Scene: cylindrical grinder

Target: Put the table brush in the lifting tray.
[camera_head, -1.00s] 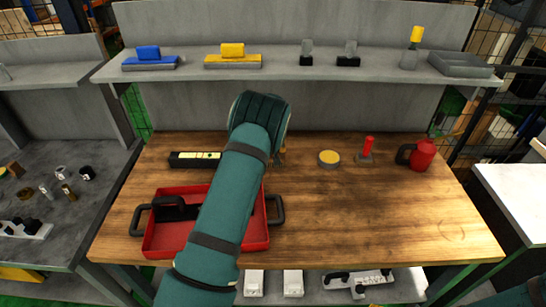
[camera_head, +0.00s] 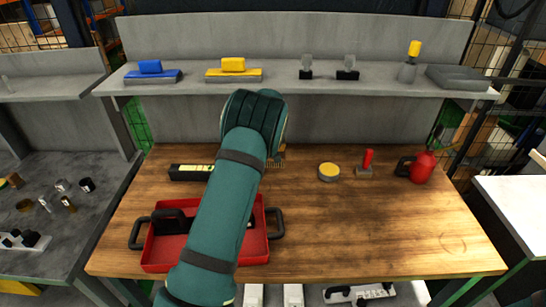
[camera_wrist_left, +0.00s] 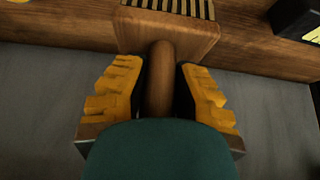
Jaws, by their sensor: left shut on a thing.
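The table brush has a wooden handle and a broad wooden block (camera_wrist_left: 165,32) with dark and pale bristle rows at the top of the left wrist view. My left gripper (camera_wrist_left: 158,88) is shut on its handle, one yellow-padded finger on each side. In the head view my left arm hides the gripper and most of the brush; bristles (camera_head: 275,163) show at its right side near the table's back. I cannot tell whether the brush touches the table. The lifting tray (camera_head: 257,250) is red with black side handles, at the table's front left, partly behind my arm. My right gripper is out of view.
A black item (camera_head: 170,222) lies in the tray's left part. A yellow-topped round tin (camera_head: 329,172), red-handled tool (camera_head: 367,163) and red can (camera_head: 422,167) stand right. The table's front right is clear.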

